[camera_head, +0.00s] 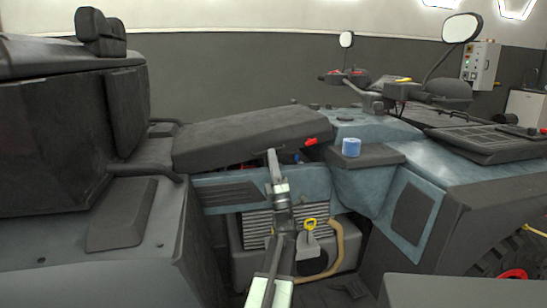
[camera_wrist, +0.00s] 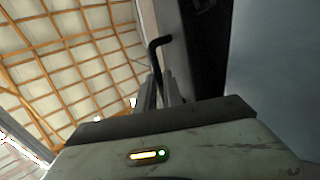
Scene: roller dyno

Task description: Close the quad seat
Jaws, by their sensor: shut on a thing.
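The quad seat (camera_head: 250,137) is a long dark cushion in the middle of the head view. It is tilted up, with a gap under its right end, where a red latch (camera_head: 310,141) shows. My gripper (camera_head: 275,172) reaches up from below in front of the quad, close under the seat's front edge. In the wrist view my gripper (camera_wrist: 160,95) is shut on a black bent rod (camera_wrist: 155,60), which rises to a dark panel, likely the seat's underside. Where the rod attaches is unclear.
The quad's blue bodywork (camera_head: 410,180) and handlebar (camera_head: 370,100) lie to the right. A dark backrest box (camera_head: 60,140) stands at left. The engine (camera_head: 270,235) is below the seat.

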